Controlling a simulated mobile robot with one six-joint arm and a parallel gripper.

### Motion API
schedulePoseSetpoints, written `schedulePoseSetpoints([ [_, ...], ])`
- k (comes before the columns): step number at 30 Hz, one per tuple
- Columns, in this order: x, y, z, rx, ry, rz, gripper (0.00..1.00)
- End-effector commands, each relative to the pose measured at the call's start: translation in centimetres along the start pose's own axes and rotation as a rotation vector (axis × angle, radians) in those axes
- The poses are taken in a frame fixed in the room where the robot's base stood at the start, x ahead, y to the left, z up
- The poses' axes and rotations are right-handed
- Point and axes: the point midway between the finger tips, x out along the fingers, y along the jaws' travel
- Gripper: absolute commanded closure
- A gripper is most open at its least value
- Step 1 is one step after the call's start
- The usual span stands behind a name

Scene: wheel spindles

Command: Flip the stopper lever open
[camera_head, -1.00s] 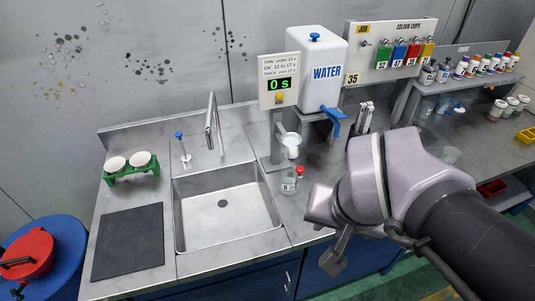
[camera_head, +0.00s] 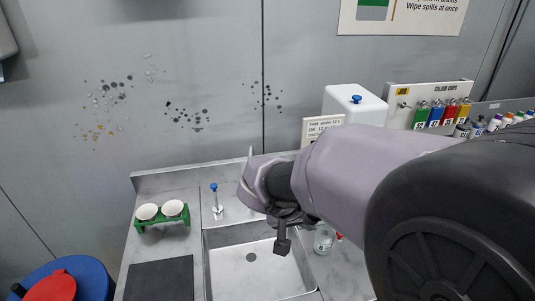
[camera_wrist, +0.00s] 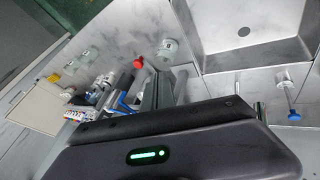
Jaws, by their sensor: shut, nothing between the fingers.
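A small red knob (camera_head: 339,237), which may be the end of the stopper lever, shows just right of the clear bottle (camera_head: 323,240), partly behind my arm. A red knob also shows in the wrist view (camera_wrist: 138,63); the lever's shape and position cannot be made out. My gripper (camera_head: 282,247) is shut and empty, pointing down over the sink, left of the bottle and apart from it. The dark gripper body with a green light fills the bottom of the wrist view.
The steel sink (camera_head: 224,238) lies below, with a blue-topped post (camera_head: 214,190) behind it. A green rack (camera_head: 161,221) with two white cups stands at the left.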

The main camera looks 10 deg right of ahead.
Motion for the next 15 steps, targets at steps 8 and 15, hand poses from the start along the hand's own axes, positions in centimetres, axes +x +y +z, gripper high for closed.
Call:
schedulePoseSetpoints([
  [8,6.4,-0.1,0.2,0.000,-0.003,0.001,1.00],
  [15,8.3,2.6,0.3,0.003,-0.001,0.000,1.00],
])
